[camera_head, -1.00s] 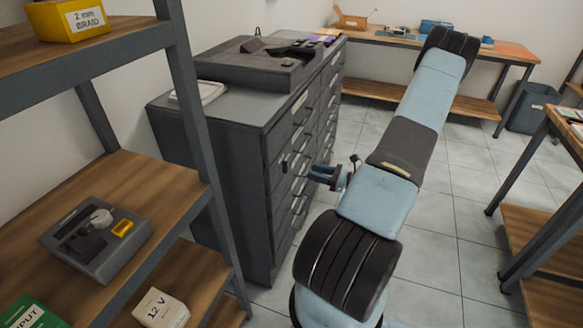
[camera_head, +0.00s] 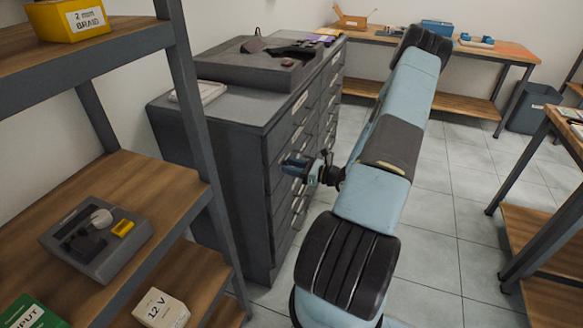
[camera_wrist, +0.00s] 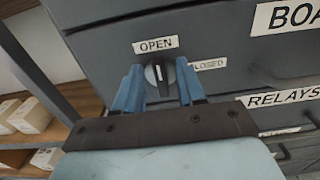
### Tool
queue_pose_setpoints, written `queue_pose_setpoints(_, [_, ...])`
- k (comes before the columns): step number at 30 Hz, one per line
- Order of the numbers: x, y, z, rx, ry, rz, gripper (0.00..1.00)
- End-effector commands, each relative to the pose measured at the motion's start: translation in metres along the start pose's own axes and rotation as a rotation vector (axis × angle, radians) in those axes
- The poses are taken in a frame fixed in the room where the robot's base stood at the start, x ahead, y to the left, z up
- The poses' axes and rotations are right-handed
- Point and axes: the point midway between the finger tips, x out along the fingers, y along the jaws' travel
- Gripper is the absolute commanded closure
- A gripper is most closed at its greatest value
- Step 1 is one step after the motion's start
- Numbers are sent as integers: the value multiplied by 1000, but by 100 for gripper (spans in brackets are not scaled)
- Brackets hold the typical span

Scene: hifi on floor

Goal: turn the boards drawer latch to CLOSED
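The boards drawer latch (camera_wrist: 160,74) is a round dark knob with a pale pointer mark, on the grey cabinet front in the wrist view. Its pointer stands nearly upright, toward the OPEN label (camera_wrist: 155,45). The CLOSED label (camera_wrist: 209,64) is to its right, partly covered by a finger. My gripper (camera_wrist: 160,80) is open, with one blue finger on each side of the knob and small gaps showing. In the head view my gripper (camera_head: 297,165) is at the cabinet front and hides the latch.
The grey drawer cabinet (camera_head: 215,135) has a cut-off "BOA" label (camera_wrist: 290,16) and a RELAYS label (camera_wrist: 285,97) on its front. A shelf rack (camera_head: 190,110) stands close on the left. A workbench (camera_head: 480,45) is at the back. Tiled floor is free right of my arm.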

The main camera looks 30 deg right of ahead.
Motion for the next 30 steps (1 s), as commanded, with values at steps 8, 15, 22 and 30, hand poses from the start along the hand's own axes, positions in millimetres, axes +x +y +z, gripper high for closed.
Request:
queue_pose_setpoints(8, [0, 0, 0, 0, 0, 0, 85])
queue_pose_setpoints(15, [0, 0, 0, 0, 0, -1, 100])
queue_pose_setpoints(22, [0, 0, 0, 3, 0, -1, 100])
queue_pose_setpoints(30, [0, -2, 0, 81, 0, -1, 100])
